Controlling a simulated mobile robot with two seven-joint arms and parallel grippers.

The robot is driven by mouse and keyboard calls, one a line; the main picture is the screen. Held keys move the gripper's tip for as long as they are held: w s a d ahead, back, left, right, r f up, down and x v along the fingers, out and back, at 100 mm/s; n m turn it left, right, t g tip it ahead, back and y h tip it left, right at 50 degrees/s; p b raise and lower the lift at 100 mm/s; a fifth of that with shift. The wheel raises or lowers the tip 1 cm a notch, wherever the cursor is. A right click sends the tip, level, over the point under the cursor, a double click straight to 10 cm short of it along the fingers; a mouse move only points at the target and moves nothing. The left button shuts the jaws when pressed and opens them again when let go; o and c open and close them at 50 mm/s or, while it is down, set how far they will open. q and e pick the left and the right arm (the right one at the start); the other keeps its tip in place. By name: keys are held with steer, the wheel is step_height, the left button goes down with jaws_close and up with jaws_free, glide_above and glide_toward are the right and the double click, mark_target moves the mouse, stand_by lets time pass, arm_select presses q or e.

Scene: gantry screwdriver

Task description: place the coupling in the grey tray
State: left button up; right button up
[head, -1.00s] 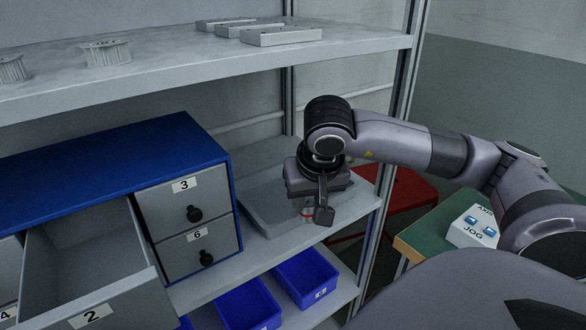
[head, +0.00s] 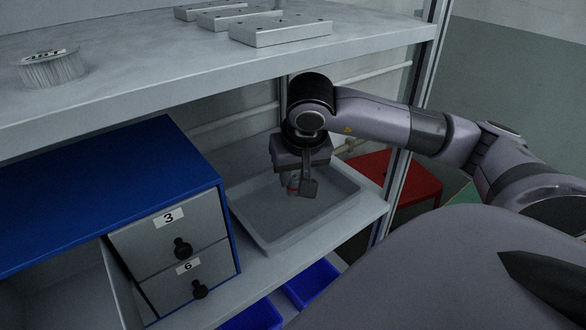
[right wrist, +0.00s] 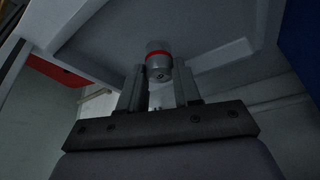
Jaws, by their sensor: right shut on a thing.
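The coupling (right wrist: 158,62) is a small silver cylinder with a red band. My right gripper (right wrist: 160,85) is shut on it, with a finger on each side in the right wrist view. The tray looks otherwise empty. My left gripper is not in view.
A blue drawer cabinet (head: 95,190) stands just left of the tray, with an open drawer (head: 65,285) at lower left. A shelf (head: 130,85) above holds metal blocks (head: 280,30) and a toothed pulley (head: 50,69). Blue bins (head: 312,280) sit below. A shelf post (head: 405,150) rises at right.

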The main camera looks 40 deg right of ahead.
mark_target(295, 178)
steer(key=shift+w+d, duration=0.2)
steer(key=shift+w, duration=0.2)
step_height(295, 178, down, 4)
steer(key=shift+w+r+b, duration=0.15)
steer(key=shift+r+b, duration=0.05)
steer(key=shift+b, duration=0.85)
steer(key=shift+d, duration=0.1)
steer(key=shift+f, duration=0.15)
steer(key=o, duration=1.1)
steer(key=shift+c, duration=0.2)
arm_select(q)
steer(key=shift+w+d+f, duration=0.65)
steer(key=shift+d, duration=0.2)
